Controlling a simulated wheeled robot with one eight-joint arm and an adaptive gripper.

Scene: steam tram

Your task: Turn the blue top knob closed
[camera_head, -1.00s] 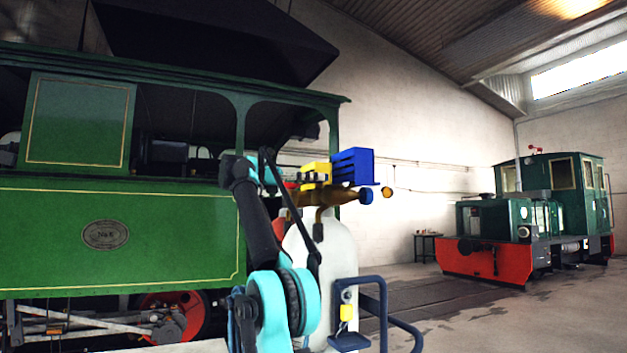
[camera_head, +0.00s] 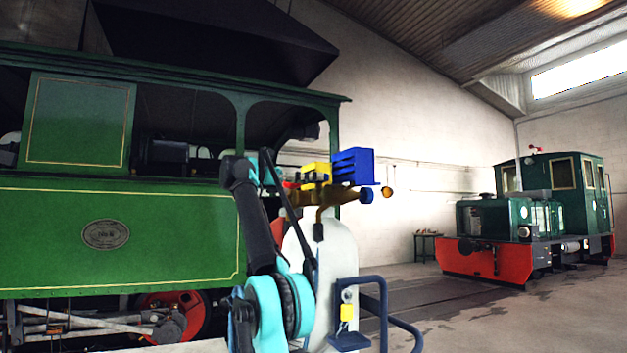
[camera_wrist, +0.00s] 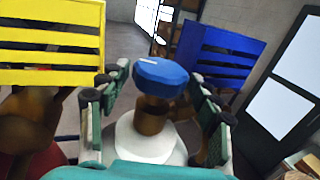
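The blue top knob (camera_wrist: 161,77) shows in the wrist view as a round blue cap with a white mark near its upper left edge. It sits on a brown, brass-like stem (camera_wrist: 153,116) above a white rounded body (camera_wrist: 150,143). My gripper (camera_wrist: 151,90) is open, with one green and black finger on each side of the knob. A gap shows at the left finger; the right finger is close, and I cannot tell whether it touches. In the head view my arm hides much of the gripper. A blue round knob (camera_head: 366,195) shows there on a brass valve (camera_head: 312,196).
A yellow slatted block (camera_wrist: 50,42) stands left of the knob and a blue slatted block (camera_wrist: 225,55) right of it, both close to my fingers. The white tank (camera_head: 338,250) and blue tubular frame (camera_head: 384,310) are beside my arm. A green tram (camera_head: 120,235) stands at left.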

